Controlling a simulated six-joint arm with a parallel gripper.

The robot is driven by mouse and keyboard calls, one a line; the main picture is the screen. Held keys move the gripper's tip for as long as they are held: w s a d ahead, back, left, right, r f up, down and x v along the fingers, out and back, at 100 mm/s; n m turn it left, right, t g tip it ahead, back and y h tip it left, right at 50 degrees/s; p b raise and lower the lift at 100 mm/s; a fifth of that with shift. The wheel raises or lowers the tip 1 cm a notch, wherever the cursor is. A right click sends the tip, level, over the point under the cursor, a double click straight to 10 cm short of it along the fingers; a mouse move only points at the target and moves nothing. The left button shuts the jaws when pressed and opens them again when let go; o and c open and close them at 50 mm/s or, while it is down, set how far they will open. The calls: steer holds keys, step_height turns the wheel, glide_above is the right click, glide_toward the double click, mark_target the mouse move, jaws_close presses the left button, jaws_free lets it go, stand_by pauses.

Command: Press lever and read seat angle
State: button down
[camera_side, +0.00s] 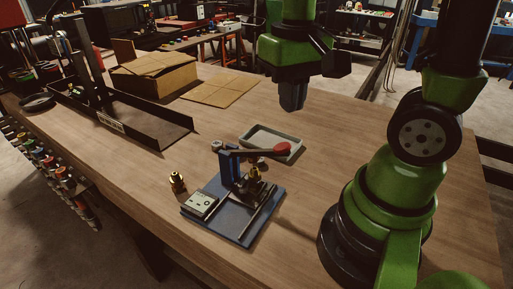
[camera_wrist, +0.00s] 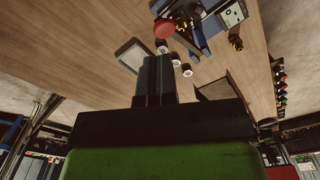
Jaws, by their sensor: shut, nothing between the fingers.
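The hose crimper stands on a blue base plate (camera_side: 236,226) on the bench. Its lever (camera_side: 250,153) reaches out to the right, roughly level, and ends in a red knob (camera_side: 282,148). The knob also shows in the wrist view (camera_wrist: 163,28). A small pale panel with round marks (camera_side: 201,204) sits at the left of the base; its reading is too small to make out. A brass part (camera_side: 256,184) sits under the lever. My gripper (camera_side: 292,107) is shut and empty, pointing down, above and apart from the knob. Its fingers (camera_wrist: 156,60) also show in the wrist view.
A shallow grey tray (camera_side: 271,139) lies behind the lever. A loose brass fitting (camera_side: 177,182) stands left of the crimper. A black long tray (camera_side: 140,128), a cardboard box (camera_side: 153,75) and flat cardboard (camera_side: 221,89) lie farther back. The bench right of the tray is clear.

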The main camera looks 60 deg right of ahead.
step_height(320, 180, up, 8)
stand_by(0.8)
steer(key=shift+f, duration=0.1)
steer(key=s+a+t, duration=0.1)
steer(key=t, duration=0.1)
steer(key=s+a+n+t+y, duration=0.1)
steer(key=a+t, duration=0.1)
steer(key=s+a+n+t+y, duration=0.1)
steer(key=s+t, duration=0.1)
steer(key=t, duration=0.1)
steer(key=shift+a, duration=0.15)
